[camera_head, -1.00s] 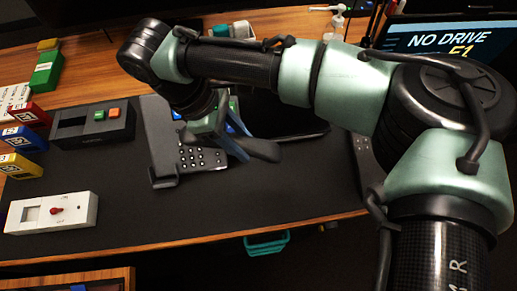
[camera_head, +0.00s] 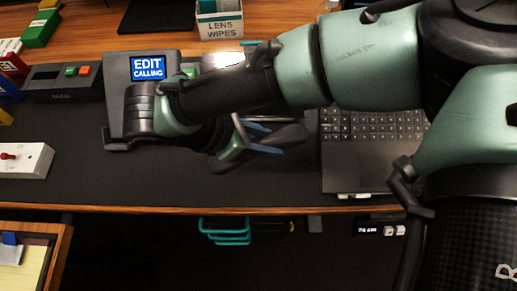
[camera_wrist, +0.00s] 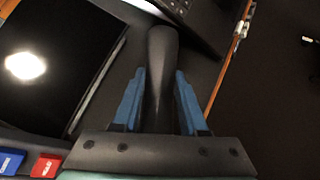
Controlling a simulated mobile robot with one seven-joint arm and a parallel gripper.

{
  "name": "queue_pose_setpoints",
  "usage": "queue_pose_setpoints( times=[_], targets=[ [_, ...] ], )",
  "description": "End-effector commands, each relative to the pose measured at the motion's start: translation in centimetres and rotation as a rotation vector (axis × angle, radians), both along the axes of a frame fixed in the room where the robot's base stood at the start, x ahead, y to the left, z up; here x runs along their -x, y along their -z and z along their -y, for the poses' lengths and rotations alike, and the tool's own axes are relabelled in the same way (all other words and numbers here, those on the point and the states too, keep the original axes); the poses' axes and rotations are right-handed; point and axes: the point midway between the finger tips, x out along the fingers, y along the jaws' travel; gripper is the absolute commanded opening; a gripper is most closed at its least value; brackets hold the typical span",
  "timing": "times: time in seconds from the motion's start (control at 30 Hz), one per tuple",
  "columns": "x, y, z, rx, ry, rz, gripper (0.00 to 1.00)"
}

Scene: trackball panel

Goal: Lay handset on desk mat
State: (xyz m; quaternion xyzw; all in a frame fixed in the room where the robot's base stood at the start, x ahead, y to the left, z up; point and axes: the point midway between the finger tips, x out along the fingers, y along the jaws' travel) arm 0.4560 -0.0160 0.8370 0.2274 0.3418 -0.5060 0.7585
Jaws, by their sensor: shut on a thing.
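My gripper (camera_head: 262,139) is shut on the dark handset (camera_head: 290,136), holding it just right of the phone base. In the wrist view the handset (camera_wrist: 160,62) lies lengthwise between the blue fingers of my gripper (camera_wrist: 160,90) and points away from the camera. The phone base (camera_head: 116,100) shows a lit screen reading "EDIT CALLING" and is partly hidden by my arm. The dark desk mat (camera_head: 190,185) spreads below the handset. I cannot tell whether the handset touches the mat.
A laptop (camera_head: 365,150) stands right of the handset. A box of lens wipes (camera_head: 219,22) is at the back. A dark control box (camera_head: 60,82) and a white switch box (camera_head: 25,160) lie to the left. The mat's front strip is clear, ending near the desk edge (camera_head: 180,209).

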Motion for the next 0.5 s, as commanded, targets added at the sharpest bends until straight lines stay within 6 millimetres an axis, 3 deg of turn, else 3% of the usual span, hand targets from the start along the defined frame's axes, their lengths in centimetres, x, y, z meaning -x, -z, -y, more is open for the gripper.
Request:
queue_pose_setpoints(
  times=[0.1,0.27,0.5],
  targets=[
    [0.0,2.0,0.0,0.000,0.000,0.000,0.00],
    [0.0,3.0,0.0,0.001,0.001,0.000,0.00],
    [0.0,6.2,0.0,0.000,0.001,0.000,0.00]
  ],
)
